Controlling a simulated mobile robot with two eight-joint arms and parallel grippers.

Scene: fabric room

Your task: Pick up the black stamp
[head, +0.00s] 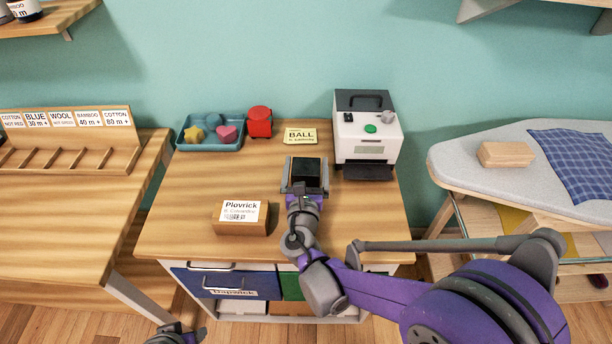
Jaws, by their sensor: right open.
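The black stamp (306,168) is a dark block on the wooden table, near its middle. My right gripper (306,176) reaches in from the bottom right and is open, with one finger on each side of the stamp. Whether the fingers touch it I cannot tell. The stamp's lower part is hidden by the gripper. My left gripper (176,335) shows only partly at the bottom edge, far from the stamp, and its jaws cannot be made out.
A teal tray (183,140) with colored shapes, a red stamp (260,122) and a yellow "BALL" card (300,136) lie at the back. A white printer (366,132) stands right. A wooden block with a "Plovrick" label (240,218) stands front left. Clear tabletop surrounds my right gripper.

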